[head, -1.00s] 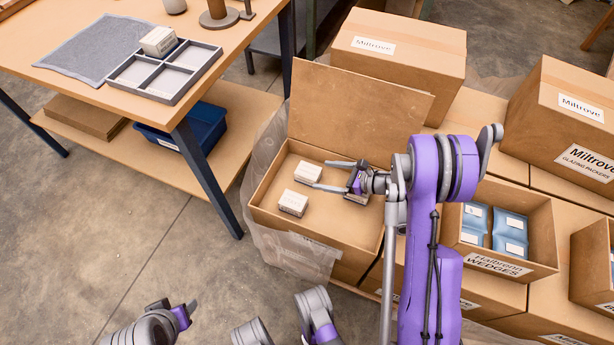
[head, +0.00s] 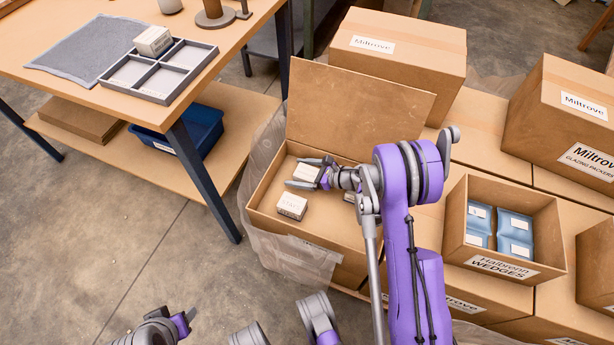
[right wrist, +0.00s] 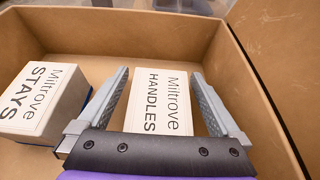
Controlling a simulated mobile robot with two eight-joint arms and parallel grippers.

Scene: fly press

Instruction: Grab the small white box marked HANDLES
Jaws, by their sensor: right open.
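The small white box marked HANDLES (right wrist: 160,98) lies in the open cardboard carton (head: 262,190), label up. It also shows in the head view (head: 306,171), partly covered by my gripper. My right gripper (head: 297,172) is open, with one finger on each side of this box. In the right wrist view the fingers are beside it with small gaps, and I cannot tell whether either touches it. A similar white box marked STAYS (right wrist: 40,98) lies to its left; it shows in the head view too (head: 292,207). My left gripper (head: 185,320) is low in the head view, its jaws unclear.
Another small box (head: 349,197) is mostly hidden behind my right arm. The carton's raised flap (head: 360,105) stands at its back. A workbench (head: 240,40) at upper left bears a grey divided tray (head: 190,85) and a white box (head: 153,40). Several cartons crowd the right side.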

